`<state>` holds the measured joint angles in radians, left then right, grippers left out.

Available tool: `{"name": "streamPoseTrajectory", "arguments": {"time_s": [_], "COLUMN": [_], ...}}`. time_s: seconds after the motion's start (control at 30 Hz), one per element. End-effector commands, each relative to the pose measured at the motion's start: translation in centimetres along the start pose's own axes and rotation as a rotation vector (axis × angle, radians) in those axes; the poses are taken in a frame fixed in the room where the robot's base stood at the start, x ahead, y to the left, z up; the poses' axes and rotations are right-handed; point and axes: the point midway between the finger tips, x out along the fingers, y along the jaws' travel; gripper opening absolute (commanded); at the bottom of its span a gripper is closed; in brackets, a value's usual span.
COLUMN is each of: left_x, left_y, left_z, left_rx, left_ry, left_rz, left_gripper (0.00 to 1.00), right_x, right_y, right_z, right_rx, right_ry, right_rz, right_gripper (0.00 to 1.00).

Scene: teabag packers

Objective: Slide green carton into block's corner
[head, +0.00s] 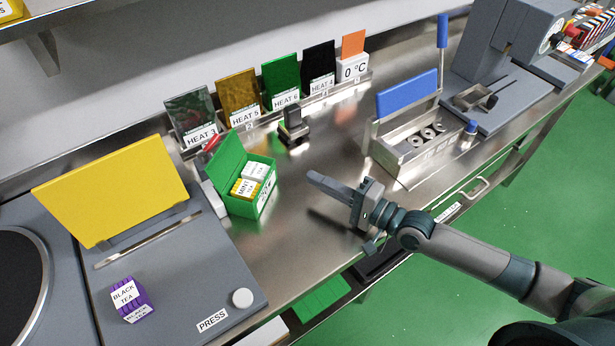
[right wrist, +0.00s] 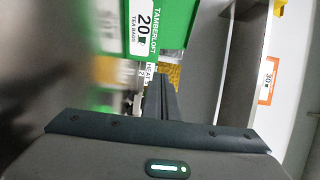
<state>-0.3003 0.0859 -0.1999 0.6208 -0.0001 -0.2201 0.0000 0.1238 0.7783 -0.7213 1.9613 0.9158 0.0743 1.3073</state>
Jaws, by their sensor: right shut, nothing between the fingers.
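The green carton (head: 236,204) stands on the steel counter with its lid open, left of centre in the head view. Yellow and white tea packets (head: 250,180) sit inside it. A light grey block (head: 213,198) shows along the carton's left side, mostly hidden by it; I cannot tell whether they touch. My right gripper (head: 313,178) is shut and empty, to the right of the carton and apart from it. In the right wrist view the carton's labelled green side (right wrist: 172,22) is beyond the shut fingers (right wrist: 160,88). My left gripper is not in view.
A grey press (head: 185,285) with a raised yellow plate (head: 112,190) and a purple tea pack (head: 131,300) is at the left. A small dark stamp-like item (head: 293,128) stands behind the carton. A steel holder (head: 400,160) is at right. Counter between carton and gripper is clear.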

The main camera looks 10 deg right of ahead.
Motion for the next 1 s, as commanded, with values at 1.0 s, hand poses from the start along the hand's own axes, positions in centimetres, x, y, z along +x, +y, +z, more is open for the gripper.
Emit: {"name": "streamPoseTrajectory", "arguments": {"time_s": [1.0], "left_x": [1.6], "left_y": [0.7], "left_z": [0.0], "left_rx": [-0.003], "left_ry": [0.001], "left_rz": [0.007], "left_gripper": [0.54], "right_x": [-4.4], "right_y": [0.0], "right_z": [0.0], "right_rx": [0.0], "right_ry": [0.0], "right_rz": [0.001], "right_gripper": [0.0]}}
